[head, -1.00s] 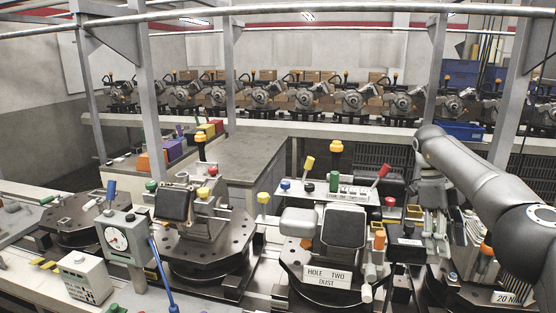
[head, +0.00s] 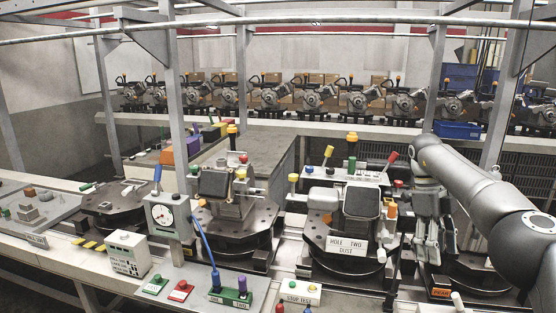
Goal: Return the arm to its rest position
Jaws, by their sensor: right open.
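My right arm (head: 480,190) comes in from the right edge and bends down at its wrist. My right gripper (head: 428,250) hangs fingers down, open, with nothing seen between its fingers. It is just right of the fixture labelled "HOLE TWO DUST" (head: 347,245), in front of a dark round base at the right. I cannot tell whether the fingertips touch anything. My left gripper is not in view.
A gauge box (head: 168,215) stands on the front rail at left, beside a white box (head: 127,254). Another fixture on a dark round base (head: 232,250) stands in the middle. Grey posts and overhead bars frame the line.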

